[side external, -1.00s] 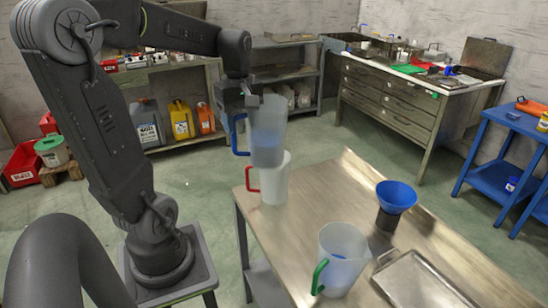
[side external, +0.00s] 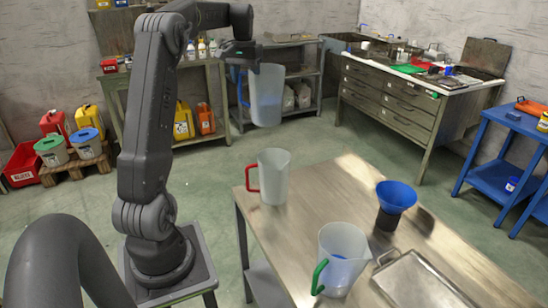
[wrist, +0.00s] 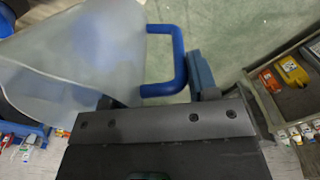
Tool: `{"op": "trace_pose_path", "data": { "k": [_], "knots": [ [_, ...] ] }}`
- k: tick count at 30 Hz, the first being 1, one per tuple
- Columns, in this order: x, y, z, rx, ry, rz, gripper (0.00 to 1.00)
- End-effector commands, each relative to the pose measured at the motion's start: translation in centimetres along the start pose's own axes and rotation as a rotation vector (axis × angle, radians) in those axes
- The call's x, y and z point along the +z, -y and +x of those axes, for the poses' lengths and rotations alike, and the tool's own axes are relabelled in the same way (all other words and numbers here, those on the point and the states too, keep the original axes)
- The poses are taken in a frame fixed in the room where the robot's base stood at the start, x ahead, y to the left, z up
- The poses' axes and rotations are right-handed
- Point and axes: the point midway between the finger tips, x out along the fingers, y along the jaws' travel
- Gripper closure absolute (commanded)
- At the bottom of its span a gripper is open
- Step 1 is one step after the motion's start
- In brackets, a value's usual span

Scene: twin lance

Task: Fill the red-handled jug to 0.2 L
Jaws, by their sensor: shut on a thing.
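My gripper (side external: 240,60) is shut on the blue-handled jug (side external: 266,95) and holds it roughly upright in the air, higher than the table and behind the red-handled jug in the picture. In the wrist view the clear jug (wrist: 90,50) fills the upper left, with its blue handle at the fingers. Its liquid level cannot be read. The red-handled jug (side external: 274,178) stands upright at the table's far left corner, its handle to the left. I cannot tell its level. Nothing touches it.
A green-handled jug (side external: 342,258) with something blue inside stands at the front of the metal table (side external: 325,195). A blue funnel on a dark base (side external: 395,197) and a metal tray (side external: 420,285) are to its right. The table's middle is clear.

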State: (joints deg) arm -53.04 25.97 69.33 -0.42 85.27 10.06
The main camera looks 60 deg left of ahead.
Motion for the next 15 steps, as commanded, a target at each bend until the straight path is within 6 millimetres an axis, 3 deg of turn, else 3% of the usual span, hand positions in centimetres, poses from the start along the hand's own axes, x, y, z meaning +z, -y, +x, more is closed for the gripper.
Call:
{"op": "trace_pose_path", "data": {
  "k": [6, 15],
  "knots": [
    [-4.0, 3.7, 1.2, 0.004, -0.001, 0.233, 0.95],
    [-6.8, 7.1, 2.7, 0.005, -0.002, 0.460, 0.95]
  ]
}}
